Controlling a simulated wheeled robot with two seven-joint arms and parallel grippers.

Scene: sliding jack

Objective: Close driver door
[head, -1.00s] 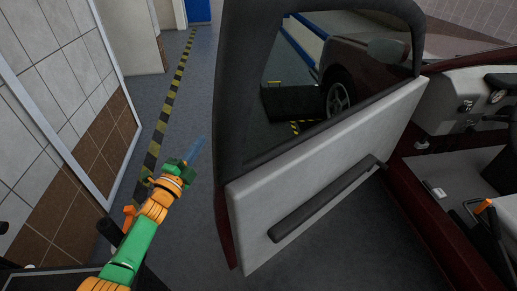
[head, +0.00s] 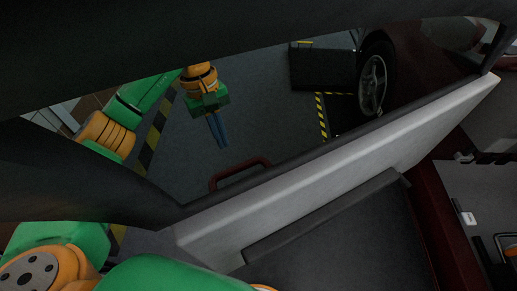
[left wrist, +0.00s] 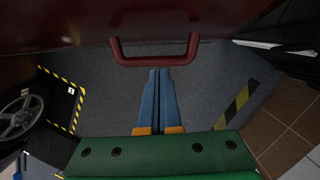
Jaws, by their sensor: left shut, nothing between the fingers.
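The driver door (head: 330,175) stands open across the head view, close to me. Its dark window frame crosses the top and left, and its light inner panel with a dark armrest (head: 325,215) runs diagonally. The dark red outer handle (head: 240,168) shows through the window; it is a bar at the top of the left wrist view (left wrist: 155,60). My left gripper (head: 222,146), seen through the window, is on the door's outer side. Its blue fingers (left wrist: 159,72) are shut and empty, with tips just short of the handle. Contact is not clear. My right gripper is out of view.
The dark red car sill (head: 425,235) and interior lie at right. Beyond the door are a wheel (head: 373,84), a dark box (head: 322,68) and yellow-black floor tape (head: 321,115). Grey floor around my left gripper is clear.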

